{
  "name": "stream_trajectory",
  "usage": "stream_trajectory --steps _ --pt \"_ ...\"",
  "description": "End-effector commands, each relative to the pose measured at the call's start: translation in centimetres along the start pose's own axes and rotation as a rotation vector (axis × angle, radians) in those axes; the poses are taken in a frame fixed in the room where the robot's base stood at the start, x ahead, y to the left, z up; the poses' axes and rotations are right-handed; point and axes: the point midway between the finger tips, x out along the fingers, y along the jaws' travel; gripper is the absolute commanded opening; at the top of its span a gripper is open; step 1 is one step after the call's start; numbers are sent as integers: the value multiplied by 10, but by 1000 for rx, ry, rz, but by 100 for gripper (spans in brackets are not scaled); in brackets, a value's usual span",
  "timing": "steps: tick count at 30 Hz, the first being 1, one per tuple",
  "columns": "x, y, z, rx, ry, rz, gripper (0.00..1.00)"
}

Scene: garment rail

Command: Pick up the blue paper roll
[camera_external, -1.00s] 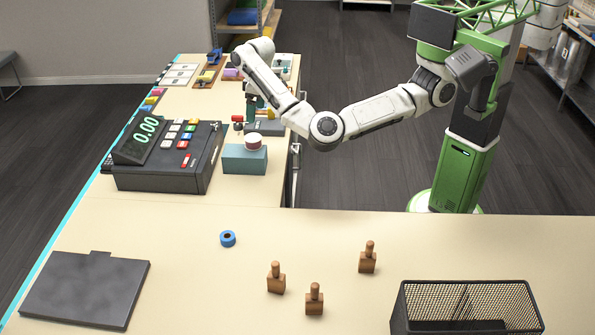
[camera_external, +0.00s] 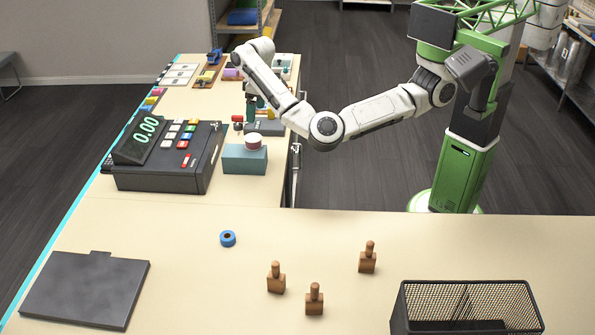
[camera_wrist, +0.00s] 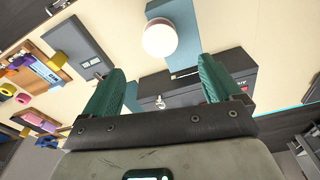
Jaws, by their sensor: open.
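A small blue roll (camera_external: 228,238) with a dark centre lies on the near counter, left of the wooden stamps. My gripper (camera_external: 252,118) hangs over the far counter, well behind the roll, near the teal box. In the wrist view, my gripper (camera_wrist: 161,66) has its two green fingers spread wide with nothing held between them. I cannot make out the roll in the wrist view.
A black cash register (camera_external: 165,155) stands left of a teal box (camera_external: 245,159) with a white-topped dome button (camera_external: 253,141). Several wooden stamps (camera_external: 276,278), a dark flat plate (camera_external: 85,289) and a black mesh basket (camera_external: 466,305) are on the near counter. Clear surface surrounds the roll.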

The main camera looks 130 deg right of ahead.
Motion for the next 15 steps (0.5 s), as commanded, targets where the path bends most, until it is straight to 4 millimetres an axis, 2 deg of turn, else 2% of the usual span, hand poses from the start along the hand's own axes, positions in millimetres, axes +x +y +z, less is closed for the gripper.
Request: stream_trajectory --steps 1,6,12,15 --pt "0 0 0 0 0 0 92" --pt "0 0 0 0 0 0 78" --pt "0 0 -1 -1 2 0 78" --pt "-5 -1 -8 -22 36 0 78"
